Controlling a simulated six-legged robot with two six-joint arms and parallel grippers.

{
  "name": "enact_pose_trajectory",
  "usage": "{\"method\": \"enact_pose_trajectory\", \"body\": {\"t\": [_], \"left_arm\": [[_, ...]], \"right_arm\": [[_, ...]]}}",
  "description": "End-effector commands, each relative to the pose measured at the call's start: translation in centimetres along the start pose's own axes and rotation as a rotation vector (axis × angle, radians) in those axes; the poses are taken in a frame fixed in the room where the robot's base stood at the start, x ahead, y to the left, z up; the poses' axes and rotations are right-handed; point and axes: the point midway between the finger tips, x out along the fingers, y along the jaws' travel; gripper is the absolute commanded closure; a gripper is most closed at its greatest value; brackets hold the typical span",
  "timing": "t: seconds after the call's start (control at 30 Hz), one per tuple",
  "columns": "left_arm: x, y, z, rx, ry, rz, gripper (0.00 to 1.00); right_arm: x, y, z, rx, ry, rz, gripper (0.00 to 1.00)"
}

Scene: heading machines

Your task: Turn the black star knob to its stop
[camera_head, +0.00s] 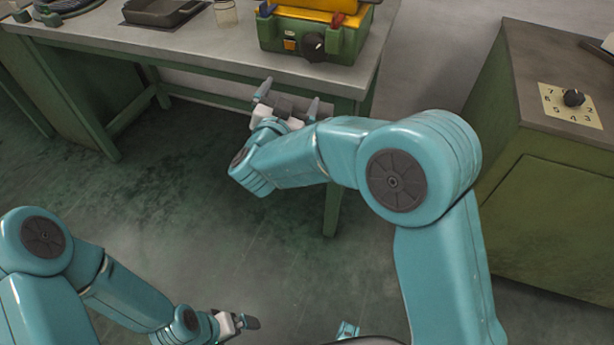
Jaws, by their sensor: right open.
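A black knob (314,47) with a lobed outline sits on the front face of a green and yellow machine (345,42) on the workbench. My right gripper (289,98) is open and empty, with its two fingers spread near the bench's front edge. It is below and a little left of the knob, apart from it. My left gripper (248,322) is low in the view over the floor, far from the knob. Its fingers are seen from the side, so I cannot tell whether they are apart.
The grey workbench top (190,45) carries a dark tray (165,12) and a clear jar (226,13). A green cabinet (545,190) at the right has another black knob (573,97) on a numbered plate. Open floor (190,215) lies before the bench.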

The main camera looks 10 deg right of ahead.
Motion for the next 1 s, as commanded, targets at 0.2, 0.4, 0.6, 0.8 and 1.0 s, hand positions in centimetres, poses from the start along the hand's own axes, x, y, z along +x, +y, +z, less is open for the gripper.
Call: {"method": "enact_pose_trajectory", "body": {"t": [0.2,0.4,0.6,0.8,1.0], "left_arm": [[-2.3,0.8,0.0,0.000,0.000,0.000,0.00],[-4.1,1.5,0.1,0.000,0.000,0.000,0.00],[-5.7,2.1,0.1,0.000,0.000,0.000,0.00],[-7.1,2.5,0.1,0.000,0.000,0.000,0.00],[-7.8,2.8,0.2,0.000,0.000,0.000,0.00]], "right_arm": [[0.8,1.5,3.2,-0.067,-0.132,-0.075,0.00],[0.3,3.8,6.9,-0.124,-0.291,-0.139,0.00],[-1.3,6.2,10.3,-0.166,-0.454,-0.187,0.00],[-3.5,8.6,13.0,-0.195,-0.608,-0.216,0.00],[-5.3,10.3,14.7,-0.209,-0.715,-0.233,0.00]]}}
